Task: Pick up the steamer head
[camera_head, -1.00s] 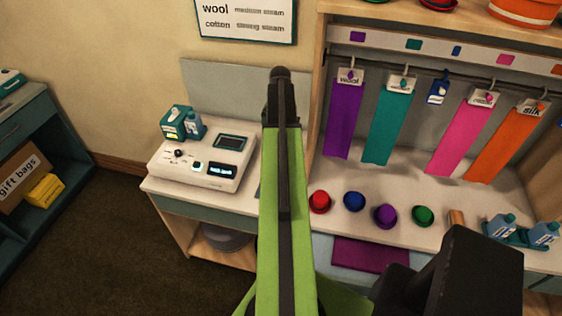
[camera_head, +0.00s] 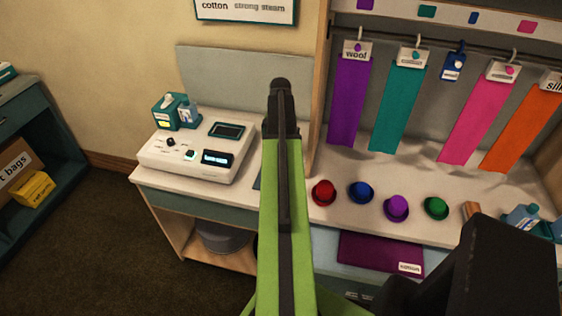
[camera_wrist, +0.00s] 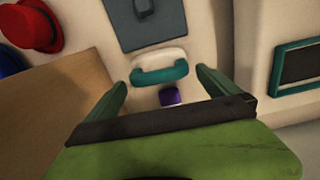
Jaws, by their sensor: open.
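A white head with a teal curved handle, which looks like the steamer head (camera_wrist: 161,66), lies on the pale counter in the wrist view. My gripper (camera_wrist: 162,82) is open, with one green finger on each side of the handle and a gap to each. Nothing shows between the fingers except the counter, the handle and a small purple block (camera_wrist: 170,95) just nearer than it. I cannot tell the height of the fingers above the counter. In the head view my green arm hides this spot.
A grey-blue plate (camera_wrist: 147,22) lies just beyond the head. A white console (camera_head: 190,152) stands left of my arm. Red (camera_head: 323,192), blue (camera_head: 361,192), purple (camera_head: 396,208) and green (camera_head: 435,208) hats sit to the right. Cloth strips hang from a rail above. A wooden panel (camera_head: 320,90) divides the two sides.

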